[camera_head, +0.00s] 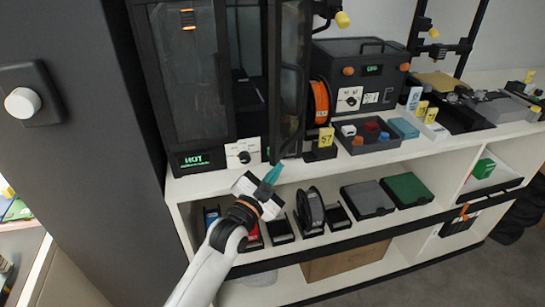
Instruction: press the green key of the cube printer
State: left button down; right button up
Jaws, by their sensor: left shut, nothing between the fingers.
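A tall black printer cabinet (190,75) stands on the white bench, with its dark door (289,75) swung open. Its front strip has a green-lit display (197,160) reading HOT and a white panel with a black knob (243,156). I cannot make out a green key with certainty; the strip right of the knob is small and partly dark. My right gripper is not in view.
An orange spool (320,102) and a black box (360,75) with orange knobs stand right of the open door. A grey tray (365,147) holds small coloured blocks. The shelf below holds black spools (310,208) and grey and green boxes (407,190). A dark wall with a white knob (22,103) is at left.

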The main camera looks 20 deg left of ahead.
pick_arm(q)
jog(key=shift+w+a, duration=0.5)
jog(key=shift+w, duration=0.2)
jog(key=shift+w+a, duration=0.45)
jog(key=shift+w, duration=0.25)
jog(key=shift+w+a, duration=0.1)
dwell(1.0)
jog(key=shift+w+a, duration=0.15)
jog(key=shift+w, duration=0.1)
jog(key=shift+w+a, duration=0.25)
jog(key=shift+w, duration=0.15)
dwell(0.8)
jog(key=shift+s, duration=0.1)
jog(key=shift+s+d+p, duration=0.5)
jog(key=shift+s+p, duration=0.05)
jog(key=shift+s, duration=0.15)
